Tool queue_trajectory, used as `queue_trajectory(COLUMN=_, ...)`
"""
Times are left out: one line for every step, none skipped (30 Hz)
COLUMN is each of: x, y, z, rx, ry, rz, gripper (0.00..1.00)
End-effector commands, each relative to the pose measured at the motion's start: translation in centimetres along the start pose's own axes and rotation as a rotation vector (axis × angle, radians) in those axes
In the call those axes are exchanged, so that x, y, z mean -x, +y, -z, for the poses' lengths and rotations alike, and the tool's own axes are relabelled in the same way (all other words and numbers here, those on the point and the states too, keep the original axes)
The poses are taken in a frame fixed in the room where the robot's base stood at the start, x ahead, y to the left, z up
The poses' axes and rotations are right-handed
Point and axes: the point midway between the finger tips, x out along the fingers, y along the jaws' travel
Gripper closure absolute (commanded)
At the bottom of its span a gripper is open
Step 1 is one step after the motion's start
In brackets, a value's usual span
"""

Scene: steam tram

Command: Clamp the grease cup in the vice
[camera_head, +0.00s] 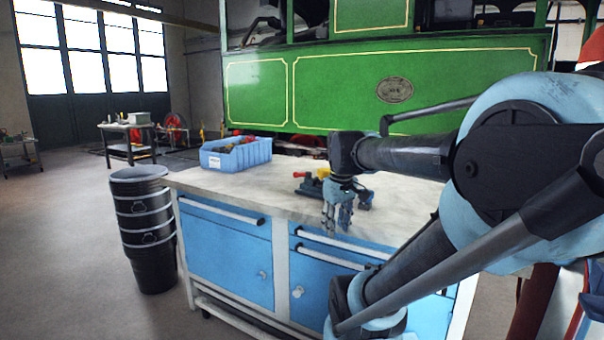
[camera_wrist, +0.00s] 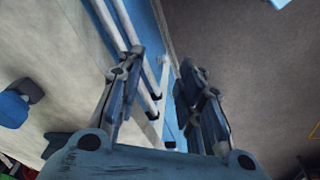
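The vice (camera_head: 311,187), dark with a red-ended handle, sits on the workbench top (camera_head: 255,185), partly hidden behind my gripper. A small yellow thing (camera_head: 323,172) shows at the vice; I cannot tell whether it is the grease cup or whether the jaws grip it. My gripper (camera_head: 338,222) points down near the bench's front edge, in front of the vice. In the wrist view my gripper (camera_wrist: 165,85) has its fingers apart with nothing between them. A dark blue rounded part (camera_wrist: 14,107), perhaps of the vice, shows at the left there.
A blue bin (camera_head: 236,154) with several things inside stands on the bench's back left. Blue drawers with white bar handles (camera_head: 330,250) face the front. Stacked black buckets (camera_head: 146,225) stand left of the bench. The green tram (camera_head: 330,85) is behind.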

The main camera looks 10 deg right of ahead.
Motion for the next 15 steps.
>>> queue_trajectory(x=1.4, y=0.6, z=1.8, rx=0.051, ry=0.0, rz=0.001, gripper=0.66)
queue_trajectory(x=2.1, y=0.9, z=2.8, rx=0.083, ry=0.001, rz=0.001, gripper=0.66)
queue_trajectory(x=2.9, y=1.3, z=4.1, rx=0.127, ry=0.001, rz=0.002, gripper=0.66)
queue_trajectory(x=3.6, y=1.6, z=5.0, rx=0.16, ry=0.001, rz=0.002, gripper=0.66)
queue_trajectory(x=4.2, y=1.9, z=6.0, rx=0.192, ry=0.001, rz=0.002, gripper=0.66)
queue_trajectory(x=5.0, y=2.3, z=7.3, rx=0.235, ry=0.002, rz=0.003, gripper=0.66)
queue_trajectory(x=5.6, y=2.6, z=8.2, rx=0.268, ry=0.002, rz=0.003, gripper=0.66)
queue_trajectory(x=6.2, y=2.9, z=9.2, rx=0.3, ry=0.002, rz=0.004, gripper=0.66)
queue_trajectory(x=6.9, y=3.3, z=10.5, rx=0.342, ry=0.003, rz=0.004, gripper=0.66)
queue_trajectory(x=7.5, y=3.6, z=11.5, rx=0.374, ry=0.003, rz=0.004, gripper=0.66)
queue_trajectory(x=8.0, y=3.9, z=12.5, rx=0.407, ry=0.003, rz=0.005, gripper=0.66)
queue_trajectory(x=8.7, y=4.3, z=13.8, rx=0.45, ry=0.004, rz=0.005, gripper=0.66)
queue_trajectory(x=9.2, y=4.6, z=14.8, rx=0.482, ry=0.004, rz=0.005, gripper=0.66)
queue_trajectory(x=9.7, y=4.8, z=15.8, rx=0.514, ry=0.004, rz=0.005, gripper=0.66)
queue_trajectory(x=10.2, y=5.2, z=17.1, rx=0.558, ry=0.005, rz=0.006, gripper=0.66)
